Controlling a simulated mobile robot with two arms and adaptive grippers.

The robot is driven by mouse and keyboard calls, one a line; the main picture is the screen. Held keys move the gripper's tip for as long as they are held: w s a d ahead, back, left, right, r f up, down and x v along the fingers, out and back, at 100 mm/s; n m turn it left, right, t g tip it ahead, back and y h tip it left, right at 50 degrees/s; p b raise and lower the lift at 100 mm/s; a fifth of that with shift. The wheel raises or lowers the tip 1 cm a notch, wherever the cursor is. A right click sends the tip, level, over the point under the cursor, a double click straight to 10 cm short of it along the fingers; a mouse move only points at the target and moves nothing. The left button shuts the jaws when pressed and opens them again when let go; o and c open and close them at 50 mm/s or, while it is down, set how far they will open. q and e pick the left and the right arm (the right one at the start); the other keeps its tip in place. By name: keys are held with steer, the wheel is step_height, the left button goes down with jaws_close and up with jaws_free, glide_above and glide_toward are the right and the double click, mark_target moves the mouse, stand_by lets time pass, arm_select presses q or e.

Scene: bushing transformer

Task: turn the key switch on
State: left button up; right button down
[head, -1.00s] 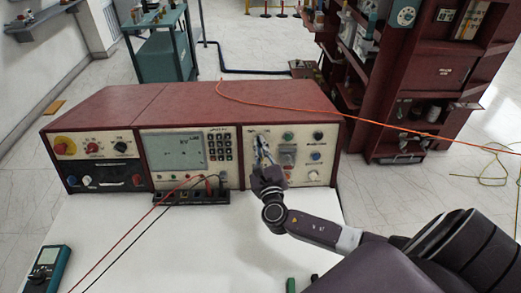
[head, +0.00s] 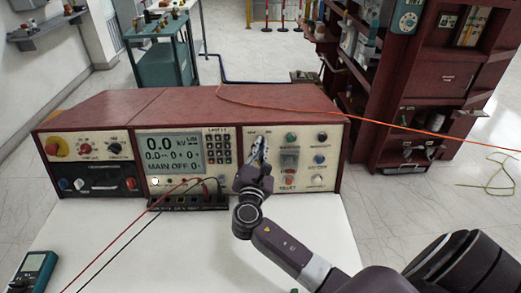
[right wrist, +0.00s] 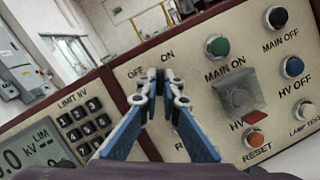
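The key switch sits on the cream right-hand panel (head: 335,150) of the red console, under the OFF and ON labels. My right gripper (head: 260,146) is at it, its fingertips close together against the panel. In the right wrist view the blue fingers (right wrist: 163,80) converge just below the OFF and ON labels and cover the switch. They appear closed on the key, which is hidden between them, so its angle cannot be seen. The console display (head: 174,153) reads 0.0 kV and MAIN OFF. My left gripper is out of view.
A green button (right wrist: 217,47), a square cover (right wrist: 238,95) and a red RESET button (right wrist: 254,139) lie right of the fingers. Red and black leads (head: 127,237) cross the white table to the console. A blue meter (head: 33,272) lies front left.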

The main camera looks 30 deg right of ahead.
steer(key=shift+f+m+g+h+b, duration=0.1)
steer(key=shift+m+g+h+b, duration=0.4)
steer(key=shift+m, duration=1.3)
steer(key=c, duration=2.2)
jaws_free()
steer(key=shift+o, duration=0.2)
steer(key=shift+a, duration=0.1)
steer(key=v, duration=1.2)
steer(key=shift+r, duration=0.4)
steer(key=shift+s, duration=0.1)
